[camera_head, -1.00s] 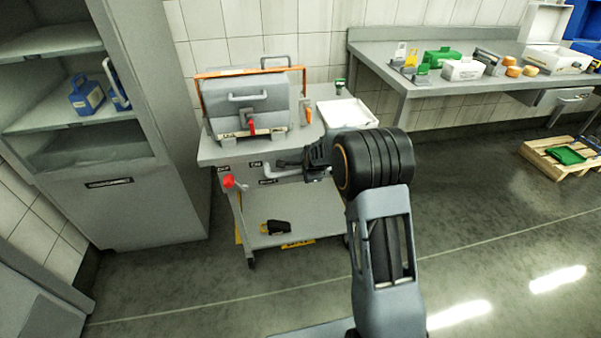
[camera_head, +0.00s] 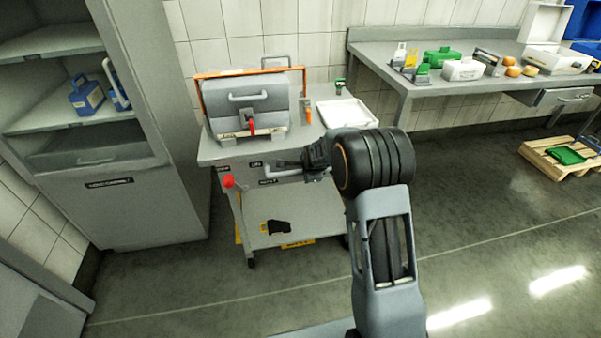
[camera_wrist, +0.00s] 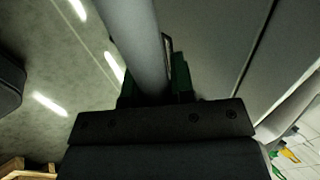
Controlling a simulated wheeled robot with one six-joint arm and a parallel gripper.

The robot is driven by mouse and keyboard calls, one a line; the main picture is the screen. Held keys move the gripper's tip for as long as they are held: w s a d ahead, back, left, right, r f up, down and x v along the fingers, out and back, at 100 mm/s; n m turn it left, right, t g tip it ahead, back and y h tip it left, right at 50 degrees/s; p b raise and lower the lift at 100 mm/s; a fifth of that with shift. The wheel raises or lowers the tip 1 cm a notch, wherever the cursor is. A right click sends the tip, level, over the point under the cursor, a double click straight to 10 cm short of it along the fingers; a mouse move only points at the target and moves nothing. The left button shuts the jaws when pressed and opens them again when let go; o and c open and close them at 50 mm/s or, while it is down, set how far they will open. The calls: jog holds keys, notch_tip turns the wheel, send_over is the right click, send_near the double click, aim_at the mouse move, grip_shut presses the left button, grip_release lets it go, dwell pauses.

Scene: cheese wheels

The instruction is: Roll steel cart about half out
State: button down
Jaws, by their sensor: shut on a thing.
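The steel cart (camera_head: 213,152) stands against the tiled wall between the cabinet and the workbench. It carries a grey machine (camera_head: 246,103) with an orange frame and a red lever, and a white tray (camera_head: 346,113). A red knob (camera_head: 228,181) is on its front. My gripper (camera_head: 294,164) is at the cart's front edge, shut on the light grey cart handle (camera_head: 280,173). In the wrist view the handle (camera_wrist: 136,40) runs as a thick bar into the jaws. My gripper's fingertips are mostly hidden there.
A grey cabinet (camera_head: 150,180) stands close on the cart's left. A workbench (camera_head: 425,90) with boxes and small items is on the right. A wooden pallet (camera_head: 556,160) lies at far right. Floor in front of the cart is clear. A dark object (camera_head: 277,227) lies on the cart's lower shelf.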

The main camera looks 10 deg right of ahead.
jog(key=shift+s, duration=0.1)
jog(key=shift+s, duration=1.95)
jog(key=shift+s+f, duration=0.1)
jog(key=shift+s, duration=1.95)
jog(key=shift+s+b, duration=0.1)
jog(key=shift+b, duration=0.2)
jog(key=shift+s, duration=1.85)
